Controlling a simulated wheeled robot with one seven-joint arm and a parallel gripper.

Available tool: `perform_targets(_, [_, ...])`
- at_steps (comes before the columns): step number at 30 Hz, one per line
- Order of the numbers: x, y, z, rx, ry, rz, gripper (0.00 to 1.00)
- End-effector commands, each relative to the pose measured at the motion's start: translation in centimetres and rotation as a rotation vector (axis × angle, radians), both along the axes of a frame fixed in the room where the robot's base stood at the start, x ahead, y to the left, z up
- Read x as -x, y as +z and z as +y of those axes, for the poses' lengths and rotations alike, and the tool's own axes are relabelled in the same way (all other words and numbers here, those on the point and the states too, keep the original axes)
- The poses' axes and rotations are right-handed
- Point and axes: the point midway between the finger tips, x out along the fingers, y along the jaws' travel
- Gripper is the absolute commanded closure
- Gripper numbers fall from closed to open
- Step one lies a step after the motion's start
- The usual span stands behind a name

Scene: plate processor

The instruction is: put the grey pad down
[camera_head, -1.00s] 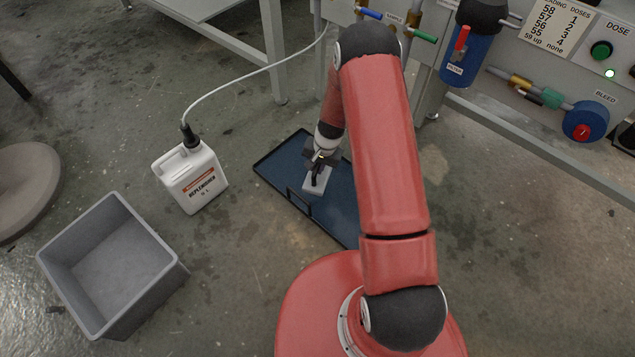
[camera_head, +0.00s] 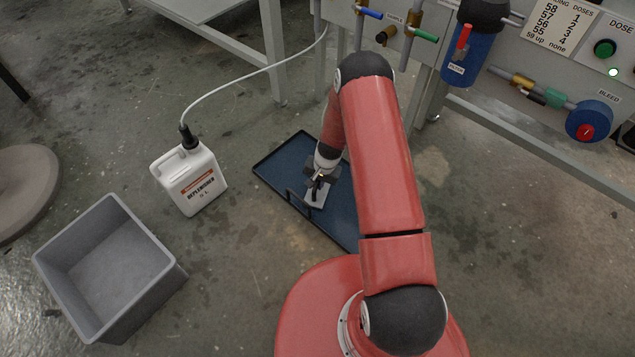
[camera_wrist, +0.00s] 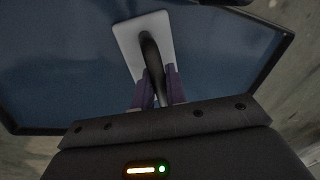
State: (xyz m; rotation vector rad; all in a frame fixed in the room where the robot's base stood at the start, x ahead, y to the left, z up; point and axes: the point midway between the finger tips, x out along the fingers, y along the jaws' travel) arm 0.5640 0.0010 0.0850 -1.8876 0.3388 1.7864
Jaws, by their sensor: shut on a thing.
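The grey pad (camera_head: 319,197) is a light flat rectangle with a dark arched handle. It is over the blue tray with a dark rim (camera_head: 262,168) on the floor; whether it touches the tray floor I cannot tell. My gripper (camera_head: 319,181) is above the pad. In the wrist view the pad (camera_wrist: 128,38) lies ahead of my gripper (camera_wrist: 159,92), whose fingers are shut on the pad's handle (camera_wrist: 151,55). Blue tray surface (camera_wrist: 60,70) surrounds the pad there. My arm hides part of the tray in the head view.
A white replenisher jug (camera_head: 192,180) with a hose stands left of the tray. An empty grey bin (camera_head: 165,268) stands at the lower left. The machine with a blue filter (camera_head: 463,58) and bleed valve (camera_head: 588,121) is at the upper right. Floor between bin and tray is clear.

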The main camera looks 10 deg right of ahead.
Motion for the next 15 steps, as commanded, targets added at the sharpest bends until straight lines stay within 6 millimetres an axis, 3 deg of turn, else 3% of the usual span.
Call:
perform_targets(1, [0.01, -0.24, 0.0, 0.0, 0.0, 0.0, 0.85])
perform_targets(6, [0.01, -0.1, 0.01, 0.0, 0.0, 0.0, 0.64])
perform_targets(15, [0.0, 0.12, 0.0, 0.0, 0.0, 0.0, 0.64])
